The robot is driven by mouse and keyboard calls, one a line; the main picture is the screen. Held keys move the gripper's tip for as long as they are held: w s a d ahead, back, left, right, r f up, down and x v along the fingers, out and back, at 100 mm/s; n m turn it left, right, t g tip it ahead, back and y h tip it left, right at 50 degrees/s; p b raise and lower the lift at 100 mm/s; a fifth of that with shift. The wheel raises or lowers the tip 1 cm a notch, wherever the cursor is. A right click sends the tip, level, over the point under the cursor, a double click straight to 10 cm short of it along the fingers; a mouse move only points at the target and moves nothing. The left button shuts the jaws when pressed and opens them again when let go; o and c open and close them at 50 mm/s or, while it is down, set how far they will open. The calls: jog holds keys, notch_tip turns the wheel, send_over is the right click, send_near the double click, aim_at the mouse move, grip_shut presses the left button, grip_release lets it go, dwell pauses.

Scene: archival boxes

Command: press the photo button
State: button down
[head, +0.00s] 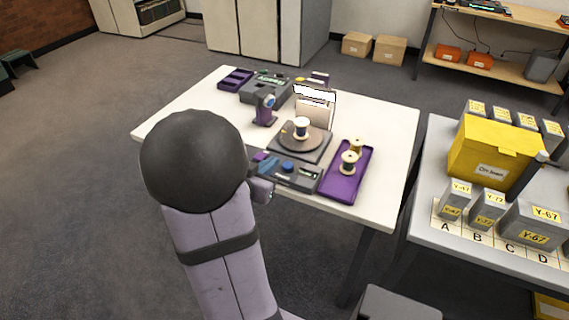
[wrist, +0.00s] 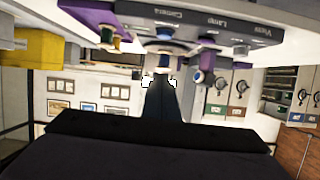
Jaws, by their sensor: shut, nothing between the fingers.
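The grey control panel (head: 292,175) lies along the near edge of the white table, with a round blue button (head: 287,166) on top. In the wrist view the panel (wrist: 195,20) hangs inverted across the top, with labels reading Camera, Lamp and View. I cannot read a photo label, so I cannot tell which control is the photo button. My gripper (head: 264,190) is beside the panel's left end, partly hidden behind my arm. In the wrist view my gripper (wrist: 159,80) is shut and empty, its tips appearing just below the panel's controls. Contact cannot be told.
A purple tray (head: 340,187) with two spools lies right. A second table (head: 480,250) holds a yellow box (head: 485,155) and grey boxes.

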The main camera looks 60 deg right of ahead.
send_over(284, 174)
jog(key=d, duration=0.1)
notch_tip(284, 174, down, 4)
jog(key=shift+s+r, duration=0.15)
jog(key=shift+a+f, duration=0.15)
jog(key=shift+f, duration=0.45)
jog(key=shift+a+f, duration=0.15)
jog(key=shift+f, duration=0.4)
jog(key=shift+a+f, duration=0.1)
jog(key=shift+f, duration=0.65)
